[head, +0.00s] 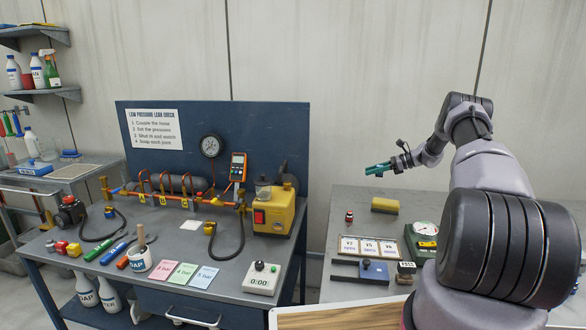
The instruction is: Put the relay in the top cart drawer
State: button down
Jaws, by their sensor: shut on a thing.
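My gripper (380,168) is at the end of my raised arm, in the air above the back of the right table. It is shut on a small teal-green thing (375,169). The thing is too small in the head view for me to tell whether it is the relay. A grey metal cart (88,172) stands at the far left, beyond the bench, far from my gripper. Its drawers are not clearly seen, and I cannot tell whether the top one is open or shut.
The blue-backed bench (228,262) holds a pipe rig, a yellow pump (274,212), hoses, tools and a timer (262,277). The right table (345,200) holds a yellow sponge (384,205), a framed card panel (368,247) and a gauge (426,229). A wood-topped surface (340,319) is at the bottom edge.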

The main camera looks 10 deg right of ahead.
jog(key=s+a+r+m+t, duration=0.1)
jog(key=s+a, duration=0.6)
jog(key=s, duration=0.3)
jog(key=s+a+r+m+t+h, duration=0.1)
jog(key=s+a+m+t, duration=0.1)
jog(key=s+a, duration=0.6)
jog(key=s, duration=0.3)
jog(key=shift+r+h, duration=0.3)
